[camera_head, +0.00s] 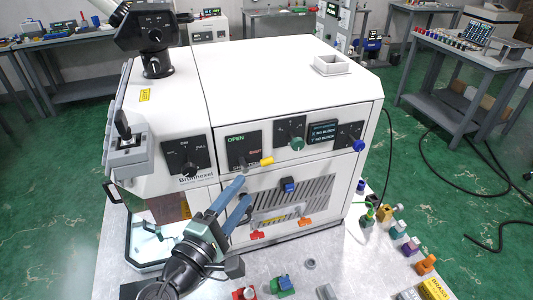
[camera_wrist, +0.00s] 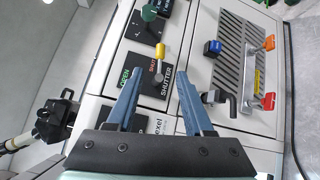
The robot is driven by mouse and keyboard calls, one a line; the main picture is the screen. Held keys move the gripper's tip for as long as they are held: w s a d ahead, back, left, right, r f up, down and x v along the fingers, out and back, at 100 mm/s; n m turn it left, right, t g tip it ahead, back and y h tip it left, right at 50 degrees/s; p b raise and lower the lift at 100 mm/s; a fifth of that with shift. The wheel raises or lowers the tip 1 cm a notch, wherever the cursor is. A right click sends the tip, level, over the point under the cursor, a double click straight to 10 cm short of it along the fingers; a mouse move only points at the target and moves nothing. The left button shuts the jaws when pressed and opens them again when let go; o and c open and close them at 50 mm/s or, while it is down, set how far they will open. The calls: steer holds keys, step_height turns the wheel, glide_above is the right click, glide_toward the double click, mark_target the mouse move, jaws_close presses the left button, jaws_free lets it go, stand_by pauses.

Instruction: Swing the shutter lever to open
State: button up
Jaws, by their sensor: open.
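The shutter panel (camera_head: 233,151) is a dark plate on the white machine's front, with green OPEN at its left and orange SHUT at its right. Its lever has a yellow knob (camera_head: 267,161) and points right, on the SHUT side. In the wrist view the picture is turned, and the yellow knob (camera_wrist: 160,51) points up from the lever's pivot (camera_wrist: 157,78). My gripper (camera_head: 243,191) is open and empty, its blue fingers just below the panel. In the wrist view my gripper (camera_wrist: 159,80) has the lever's pivot lined up between its fingertips; contact cannot be told.
A green knob (camera_head: 297,143) and a blue knob (camera_head: 358,145) sit to the right. Below are a vent grille with a blue latch (camera_head: 288,186), and red (camera_head: 257,235) and orange (camera_head: 305,221) clips. Small coloured parts lie on the grey bench (camera_head: 345,262).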

mark_target(263, 165)
steer(key=p+x, duration=0.2)
steer(key=x, duration=0.9)
jaws_close()
